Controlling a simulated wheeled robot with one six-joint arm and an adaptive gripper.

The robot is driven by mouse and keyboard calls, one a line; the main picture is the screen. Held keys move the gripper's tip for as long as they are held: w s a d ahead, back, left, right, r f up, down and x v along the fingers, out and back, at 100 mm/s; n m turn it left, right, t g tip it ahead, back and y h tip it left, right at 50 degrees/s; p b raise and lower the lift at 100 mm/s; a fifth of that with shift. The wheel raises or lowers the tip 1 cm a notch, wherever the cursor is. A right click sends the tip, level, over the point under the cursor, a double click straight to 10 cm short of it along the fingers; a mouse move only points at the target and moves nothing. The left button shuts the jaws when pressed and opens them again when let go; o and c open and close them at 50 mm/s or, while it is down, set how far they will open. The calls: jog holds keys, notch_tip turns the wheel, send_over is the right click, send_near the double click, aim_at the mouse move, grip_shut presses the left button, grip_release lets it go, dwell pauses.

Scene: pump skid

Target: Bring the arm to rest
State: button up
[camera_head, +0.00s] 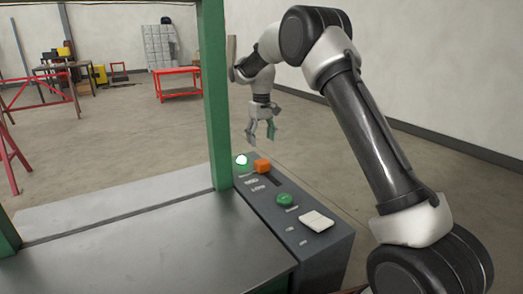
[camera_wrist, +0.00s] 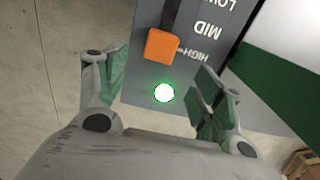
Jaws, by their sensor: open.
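My gripper (camera_head: 262,132) is open and empty in the head view, pointing down above the far end of a grey control panel (camera_head: 335,238). My arm arches up and over from the right. In the wrist view my gripper (camera_wrist: 160,85) has its two fingers spread wide, with the panel below and between them. A lit green-white lamp (camera_head: 241,160) and an orange slider knob (camera_head: 262,166) are on the panel below the gripper. The lamp (camera_wrist: 164,93) and the knob (camera_wrist: 161,45) also show in the wrist view, the knob beside the HIGH mark.
A green button (camera_head: 285,200) and a white rocker or plate (camera_head: 316,221) are nearer on the panel. A green post (camera_head: 214,100) stands just left of the gripper. A grey table surface (camera_head: 150,250) fills the lower left. A red cart (camera_head: 177,83) stands far back; the floor between is open.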

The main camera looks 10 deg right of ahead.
jog(key=shift+r, duration=0.55)
jog(key=s+d+f+g, duration=0.1)
jog(key=s+d+f, duration=0.15)
jog(key=s, duration=0.35)
jog(key=s+d+r+m+t, duration=0.1)
jog(key=s+d+r, duration=0.3)
jog(key=s, duration=0.9)
jog(key=s+d+r+m+t, duration=0.1)
jog(key=s+d+r, duration=0.4)
jog(key=s, duration=0.9)
jog(key=s+d+r+m+t, duration=0.1)
jog(key=s+d+r+t, duration=0.2)
jog(key=s, duration=1)
notch_tip(320, 180, up, 2)
jog(key=shift+s+d+m, duration=0.3)
jog(key=shift+d, duration=0.35)
